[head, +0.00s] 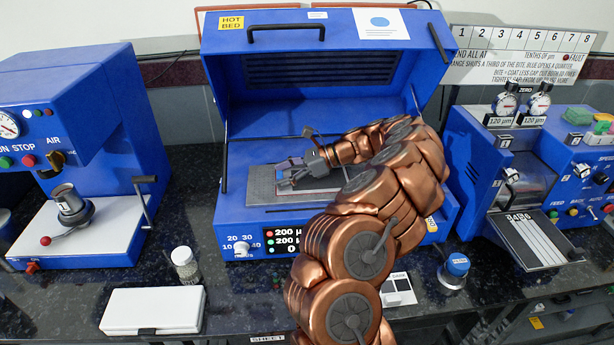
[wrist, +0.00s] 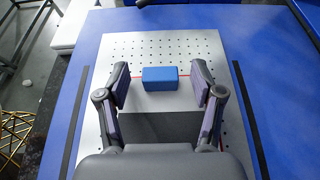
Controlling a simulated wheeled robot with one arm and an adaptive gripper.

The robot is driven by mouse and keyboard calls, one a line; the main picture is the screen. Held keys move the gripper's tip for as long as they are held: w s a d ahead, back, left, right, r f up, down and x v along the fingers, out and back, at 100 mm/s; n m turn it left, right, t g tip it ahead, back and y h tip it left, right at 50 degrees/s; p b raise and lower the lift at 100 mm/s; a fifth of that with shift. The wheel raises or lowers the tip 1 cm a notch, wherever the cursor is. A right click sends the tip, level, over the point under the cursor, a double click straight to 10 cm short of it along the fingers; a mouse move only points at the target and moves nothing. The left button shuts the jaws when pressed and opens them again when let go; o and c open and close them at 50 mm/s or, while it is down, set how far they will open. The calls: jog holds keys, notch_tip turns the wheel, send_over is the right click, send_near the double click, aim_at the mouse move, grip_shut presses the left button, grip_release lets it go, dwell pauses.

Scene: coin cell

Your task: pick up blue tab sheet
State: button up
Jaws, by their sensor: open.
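In the wrist view a small blue block-like piece (wrist: 160,78), which I take for the blue tab, lies across the far edge of a dark grey sheet (wrist: 160,126) on a perforated silver plate (wrist: 205,45). My gripper (wrist: 160,85) is open, with one finger on each side of the blue piece and a gap on both sides. In the head view my gripper (head: 284,174) is over the plate (head: 262,190) inside the blue hot bed machine (head: 225,160). The blue piece is not clear there. The near part of the sheet is hidden by my gripper.
The hot bed's raised lid (head: 320,75) stands behind my arm. A blue press (head: 90,110) is on the left and a blue roller machine (head: 530,170) on the right. A white case (head: 153,310) and a small jar (head: 185,264) stand on the dark counter in front.

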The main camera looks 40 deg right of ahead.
jog(key=shift+w+a+f, duration=0.1)
jog(key=shift+a, duration=0.1)
jog(key=c, duration=1.2)
